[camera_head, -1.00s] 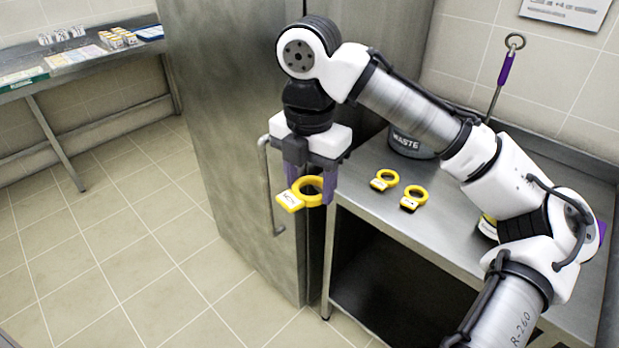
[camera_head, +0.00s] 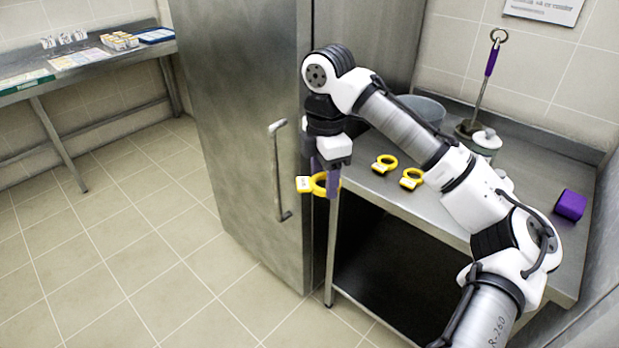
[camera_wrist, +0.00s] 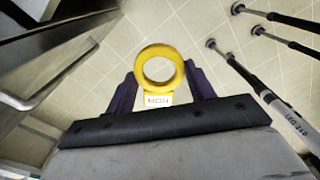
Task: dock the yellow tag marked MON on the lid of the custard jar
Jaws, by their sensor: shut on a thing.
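My gripper (camera_head: 325,182) is shut on a yellow ring tag (camera_head: 304,184) with a white label, held in the air left of the counter, in front of the steel cabinet. Two more yellow ring tags, one farther back (camera_head: 384,164) and one nearer (camera_head: 412,179), lie on the counter. A jar with a white knobbed lid (camera_head: 486,139) stands at the back; I cannot tell whether it is the custard jar.
A tall steel cabinet (camera_head: 240,150) with a handle stands left. A side table (camera_head: 70,72) holds small items. The floor between is clear.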

